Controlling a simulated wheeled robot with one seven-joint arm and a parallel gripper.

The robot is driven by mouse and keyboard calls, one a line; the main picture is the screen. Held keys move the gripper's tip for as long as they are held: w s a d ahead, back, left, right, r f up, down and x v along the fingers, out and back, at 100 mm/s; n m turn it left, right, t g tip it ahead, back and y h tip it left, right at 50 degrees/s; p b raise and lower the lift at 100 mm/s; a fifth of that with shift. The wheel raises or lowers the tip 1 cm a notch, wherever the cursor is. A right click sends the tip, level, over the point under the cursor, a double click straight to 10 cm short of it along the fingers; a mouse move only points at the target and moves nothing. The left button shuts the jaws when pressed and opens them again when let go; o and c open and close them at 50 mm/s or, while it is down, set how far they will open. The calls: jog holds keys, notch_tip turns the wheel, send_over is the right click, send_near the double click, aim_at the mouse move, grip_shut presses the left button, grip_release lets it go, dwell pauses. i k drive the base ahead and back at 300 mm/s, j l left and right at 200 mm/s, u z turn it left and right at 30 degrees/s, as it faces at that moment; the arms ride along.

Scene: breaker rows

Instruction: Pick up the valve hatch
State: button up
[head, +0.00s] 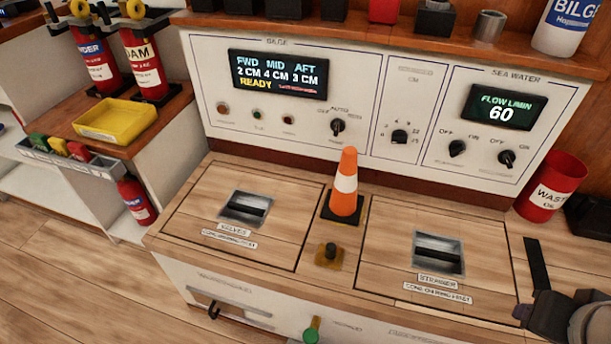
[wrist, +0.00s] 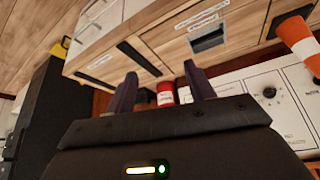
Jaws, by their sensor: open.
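The valve hatch (head: 205,240) is a wooden panel set flush in the counter top at the left in the head view. It has a recessed metal pull with a dark bar (head: 246,208) and a label reading VALVES. It looks closed. My gripper (head: 533,283) is at the far right of the head view, partly cut off, well to the right of the valve hatch. In the wrist view my gripper (wrist: 160,70) has its two dark fingers apart with nothing held between them. A recessed hatch pull (wrist: 208,38) shows beyond them.
An orange cone (head: 345,185) stands between the valve hatch and the strainer hatch (head: 385,255). A dark knob (head: 330,252) is in front of it. The control panel (head: 365,80) rises behind. A red waste bin (head: 551,186) stands right; a yellow tray (head: 115,121) lies left.

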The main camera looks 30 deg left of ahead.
aim_at(258, 216)
jog(key=u, duration=2)
jog(key=k+j+z, duration=0.15)
jog(key=j, duration=0.2)
jog(key=k+j+z, duration=0.1)
jog(key=j, duration=0.3)
jog(key=j+z, duration=0.45)
jog(key=j, duration=0.2)
jog(key=j+z, duration=0.45)
jog(key=j, duration=0.25)
jog(key=i+j+z, duration=0.65)
jog(key=i+j, duration=0.1)
jog(key=j, duration=0.1)
